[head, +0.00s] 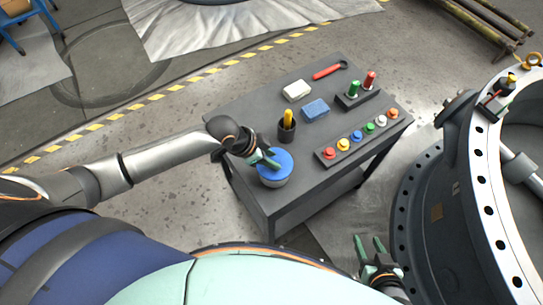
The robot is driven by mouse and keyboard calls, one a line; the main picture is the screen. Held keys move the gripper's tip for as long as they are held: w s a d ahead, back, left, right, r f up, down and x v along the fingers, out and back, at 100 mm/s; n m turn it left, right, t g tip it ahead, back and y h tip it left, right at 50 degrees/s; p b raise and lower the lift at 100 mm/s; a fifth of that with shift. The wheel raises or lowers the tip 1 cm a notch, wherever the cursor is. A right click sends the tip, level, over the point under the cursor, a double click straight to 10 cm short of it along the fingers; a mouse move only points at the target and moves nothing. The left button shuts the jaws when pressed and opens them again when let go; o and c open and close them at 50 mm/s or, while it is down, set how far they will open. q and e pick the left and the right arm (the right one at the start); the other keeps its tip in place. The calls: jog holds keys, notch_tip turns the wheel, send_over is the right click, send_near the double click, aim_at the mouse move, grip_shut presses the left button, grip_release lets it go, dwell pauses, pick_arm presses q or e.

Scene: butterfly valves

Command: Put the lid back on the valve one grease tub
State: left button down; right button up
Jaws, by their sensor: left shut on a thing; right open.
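The grease tub (273,183) is a pale round container at the near left corner of the grey table (263,109). A blue lid (281,172) sits at the top of the tub; I cannot tell whether it is fully seated. My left gripper (270,161) is shut on the lid from above, and its fingers cover part of it. My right gripper (369,244) is open and empty, low to the right of the table and apart from it.
A dark cup with a yellow-handled tool (287,128) stands close behind the tub. A button strip (357,137), blue block (315,109), white block (297,91), red wrench (330,71) and stand with green and red items (357,96) occupy the table. A large flanged valve (440,210) is at right.

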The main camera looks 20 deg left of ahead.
dwell(0.4)
pick_arm(q)
jog(key=shift+c, duration=2.4)
grip_release()
jog(key=shift+o, duration=0.3)
jog(key=o, duration=0.4)
notch_tip(320, 180, up, 5)
jog(key=p, duration=0.5)
jog(key=shift+r, duration=1)
